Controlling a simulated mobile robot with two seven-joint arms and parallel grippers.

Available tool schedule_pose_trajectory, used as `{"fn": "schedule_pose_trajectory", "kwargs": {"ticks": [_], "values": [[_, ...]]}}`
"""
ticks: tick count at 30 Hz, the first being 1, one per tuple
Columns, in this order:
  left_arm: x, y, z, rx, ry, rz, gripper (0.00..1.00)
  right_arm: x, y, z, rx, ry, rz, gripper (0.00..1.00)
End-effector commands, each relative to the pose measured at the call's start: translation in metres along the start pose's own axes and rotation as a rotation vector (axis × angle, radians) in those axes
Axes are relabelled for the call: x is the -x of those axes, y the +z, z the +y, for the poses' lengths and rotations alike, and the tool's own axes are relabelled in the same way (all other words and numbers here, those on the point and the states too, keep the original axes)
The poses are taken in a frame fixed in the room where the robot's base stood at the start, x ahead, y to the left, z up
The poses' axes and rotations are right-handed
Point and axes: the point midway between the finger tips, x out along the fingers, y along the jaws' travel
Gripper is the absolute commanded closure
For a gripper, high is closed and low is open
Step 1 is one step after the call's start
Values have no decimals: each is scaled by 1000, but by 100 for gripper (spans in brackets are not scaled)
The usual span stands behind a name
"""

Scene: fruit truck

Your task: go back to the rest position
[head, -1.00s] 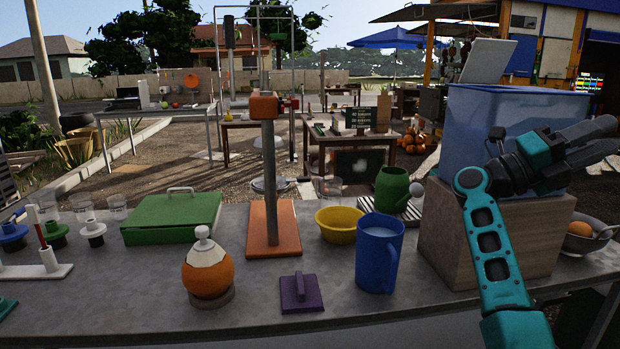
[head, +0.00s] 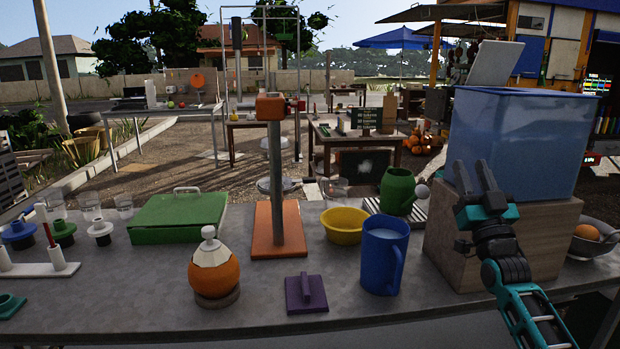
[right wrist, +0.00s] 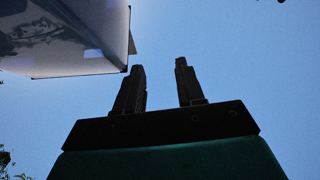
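My right gripper (head: 474,178) is raised in front of the blue box and the wooden block at the right of the counter, fingers pointing up. In the right wrist view its two dark fingers (right wrist: 160,85) stand apart with only sky between them, so it is open and empty. My left gripper is in neither view.
The blue box (head: 520,135) sits on a wooden block (head: 440,238) close to my right arm. A blue mug (head: 381,262), yellow bowl (head: 343,231), green watering can (head: 397,192) and metal bowl (head: 592,247) are nearby. Bare counter (head: 130,300) shows at the front left.

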Motion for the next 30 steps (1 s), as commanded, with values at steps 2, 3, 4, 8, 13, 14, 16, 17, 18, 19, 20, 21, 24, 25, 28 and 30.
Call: {"fn": "schedule_pose_trajectory", "kwargs": {"ticks": [2,3,4,8,13,14,16,17,18,19,20,21,24,25,28,30], "values": [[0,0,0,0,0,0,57,2,28,-5,69,-32,-150,62],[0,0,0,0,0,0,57,5,42,-6,104,-42,-220,62],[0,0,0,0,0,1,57,7,51,-6,129,-47,-271,62],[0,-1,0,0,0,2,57,20,85,0,226,-51,-462,62],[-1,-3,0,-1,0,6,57,41,117,17,341,-24,-676,62],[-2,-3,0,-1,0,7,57,51,125,15,348,-26,-707,62],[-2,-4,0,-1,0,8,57,81,139,0,329,-55,-734,62],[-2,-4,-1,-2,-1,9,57,93,144,-5,323,-65,-747,62],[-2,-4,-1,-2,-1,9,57,109,150,-13,315,-77,-764,62],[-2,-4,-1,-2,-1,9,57,121,155,-18,308,-87,-778,62],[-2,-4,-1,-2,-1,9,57,134,159,-23,302,-97,-792,62],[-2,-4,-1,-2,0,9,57,153,165,-31,291,-110,-812,62],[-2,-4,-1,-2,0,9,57,205,177,-52,259,-145,-870,62],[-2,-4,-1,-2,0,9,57,223,179,-59,248,-155,-890,62],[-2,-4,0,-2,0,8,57,284,183,-82,205,-188,-958,62],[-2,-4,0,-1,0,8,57,328,180,-97,172,-207,-1006,62]]}}
